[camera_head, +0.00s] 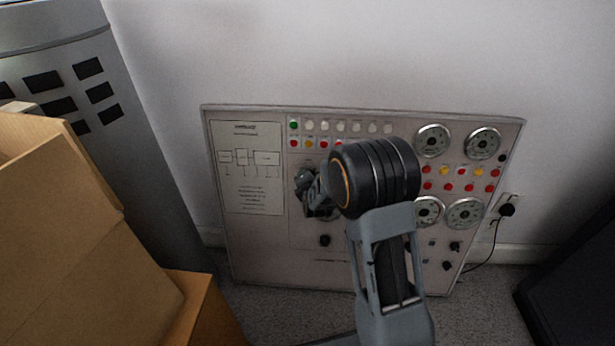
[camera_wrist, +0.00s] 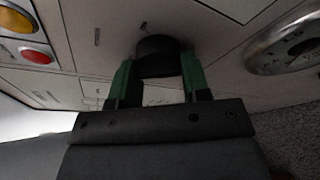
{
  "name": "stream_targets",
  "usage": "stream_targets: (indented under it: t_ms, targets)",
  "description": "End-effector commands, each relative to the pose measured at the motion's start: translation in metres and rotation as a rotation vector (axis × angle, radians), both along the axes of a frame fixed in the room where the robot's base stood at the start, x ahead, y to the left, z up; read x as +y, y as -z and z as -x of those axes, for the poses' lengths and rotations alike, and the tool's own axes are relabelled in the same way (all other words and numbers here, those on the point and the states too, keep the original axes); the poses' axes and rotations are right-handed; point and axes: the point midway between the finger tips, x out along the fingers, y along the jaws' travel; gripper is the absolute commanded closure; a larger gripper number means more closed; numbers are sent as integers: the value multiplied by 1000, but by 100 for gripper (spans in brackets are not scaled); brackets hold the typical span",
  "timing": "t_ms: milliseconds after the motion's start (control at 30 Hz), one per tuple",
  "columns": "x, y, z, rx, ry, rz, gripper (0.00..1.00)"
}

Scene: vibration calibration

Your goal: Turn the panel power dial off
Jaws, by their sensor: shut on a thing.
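The control panel (camera_head: 255,245) leans upright against the white wall in the head view. Its face carries a printed diagram, rows of lights, round gauges and several black knobs. In the wrist view a dark round dial (camera_wrist: 157,55) sits on the panel face between the two green-sided fingers of my gripper (camera_wrist: 155,78). The fingers are shut on this dial, one on each side. In the head view my gripper (camera_head: 312,195) is at the panel's middle left, and my wrist hides part of the panel. The dial's pointer direction cannot be read.
Cardboard boxes (camera_head: 75,220) stand at the left front, with a grey cabinet (camera_head: 150,150) behind them. A black plug in a wall socket (camera_head: 507,209) trails a cable at the right. A dark object (camera_head: 575,285) stands at the lower right. Carpet lies below the panel.

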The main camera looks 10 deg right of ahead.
Motion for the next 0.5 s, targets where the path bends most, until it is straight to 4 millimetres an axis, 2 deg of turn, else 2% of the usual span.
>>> stream_targets:
  t_ms: [200,500]
  targets:
    - [0,-1,0,34,-22,103,81]
    - [0,0,0,55,-36,167,81]
